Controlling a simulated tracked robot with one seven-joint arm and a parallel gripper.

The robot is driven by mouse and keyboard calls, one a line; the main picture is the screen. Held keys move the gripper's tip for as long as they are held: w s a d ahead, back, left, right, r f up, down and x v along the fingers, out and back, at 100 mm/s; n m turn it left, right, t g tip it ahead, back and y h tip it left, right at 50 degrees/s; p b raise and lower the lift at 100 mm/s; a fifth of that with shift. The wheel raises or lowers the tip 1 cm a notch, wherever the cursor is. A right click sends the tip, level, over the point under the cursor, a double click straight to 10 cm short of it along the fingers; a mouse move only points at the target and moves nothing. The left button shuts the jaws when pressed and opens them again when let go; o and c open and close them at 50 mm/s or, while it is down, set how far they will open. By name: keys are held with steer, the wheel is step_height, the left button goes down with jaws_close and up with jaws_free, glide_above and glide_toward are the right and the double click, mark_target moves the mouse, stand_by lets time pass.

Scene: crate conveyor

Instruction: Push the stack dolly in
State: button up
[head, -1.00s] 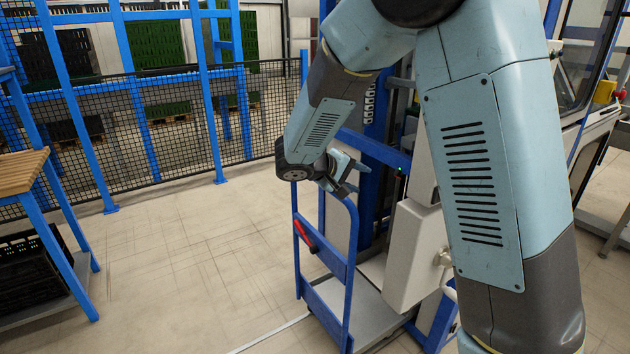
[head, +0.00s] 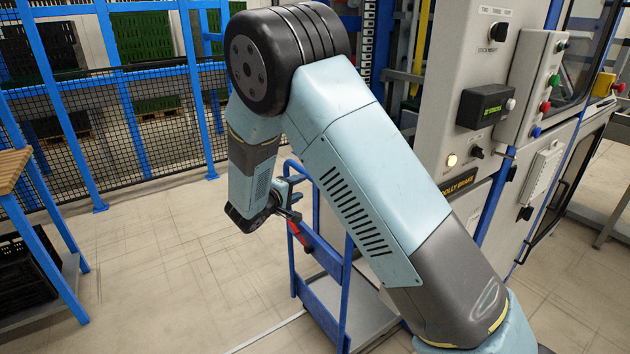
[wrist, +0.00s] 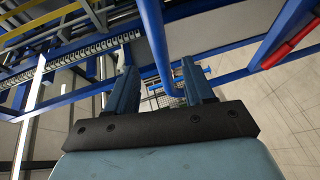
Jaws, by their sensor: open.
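The stack dolly is a blue tubular frame (head: 322,310) with a grey deck (head: 372,312), standing on the floor before the machine. A red lever (head: 300,234) sits on its frame. My gripper (head: 287,194) is at the top of the dolly's handle frame. In the wrist view my gripper (wrist: 160,78) is open, with a blue tube (wrist: 155,40) running between its fingers. I cannot tell whether a finger touches the tube. The red lever also shows in the wrist view (wrist: 293,42) at upper right. My arm hides part of the dolly's right side.
A grey control cabinet (head: 455,95) with knobs, a lit lamp (head: 452,160) and a dolly brake label (head: 457,184) stands to the right. A blue-posted mesh fence (head: 140,140) runs behind. A wooden-topped bench (head: 12,168) is at left. The floor between is clear.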

mark_target(312, 182)
steer(key=x, duration=0.9)
steer(key=shift+w+d+f, duration=0.15)
steer(key=shift+w, duration=0.15)
steer(key=shift+s, duration=0.1)
jaws_close()
steer(key=shift+f, duration=0.1)
